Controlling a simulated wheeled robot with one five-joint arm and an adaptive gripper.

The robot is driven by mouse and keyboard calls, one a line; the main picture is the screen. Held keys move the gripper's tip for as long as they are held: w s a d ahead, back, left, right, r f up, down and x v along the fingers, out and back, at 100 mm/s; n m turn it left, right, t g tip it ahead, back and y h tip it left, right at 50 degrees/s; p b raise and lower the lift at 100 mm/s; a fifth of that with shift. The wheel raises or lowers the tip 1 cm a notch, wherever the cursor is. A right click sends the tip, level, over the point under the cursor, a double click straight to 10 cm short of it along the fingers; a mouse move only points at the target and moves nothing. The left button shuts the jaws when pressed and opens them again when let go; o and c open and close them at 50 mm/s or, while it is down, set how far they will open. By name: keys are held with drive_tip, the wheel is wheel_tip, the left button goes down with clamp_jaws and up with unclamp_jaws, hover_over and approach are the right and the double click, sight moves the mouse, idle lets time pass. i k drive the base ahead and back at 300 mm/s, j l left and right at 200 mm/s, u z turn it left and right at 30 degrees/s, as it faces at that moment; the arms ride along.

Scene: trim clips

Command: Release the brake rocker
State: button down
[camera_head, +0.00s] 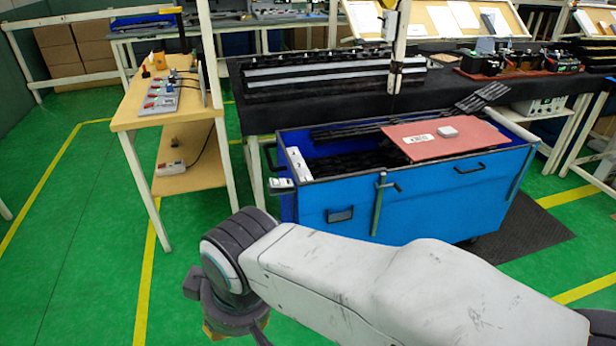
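A blue cart (430,205) stands in front of the dark-covered bench. A small white switch-like block (281,185) sits outside the cart's left end, near the top rim; it looks like the brake rocker, but it is too small to tell which way it is tipped. My arm reaches in from the lower right, and my gripper (235,328) hangs at its end at the bottom, left of the cart and well short of the block. Its fingers are mostly hidden or cut off by the frame edge, so its opening does not show.
The cart holds dark strips, a white socket strip (298,163) and a reddish board (432,140) across its top. A wooden side table (133,115) with switch boxes stands to the left. Green floor between table and cart is clear. A dark mat (535,232) lies at right.

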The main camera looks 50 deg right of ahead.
sight(275, 183)
drive_tip(key=z, duration=1.3)
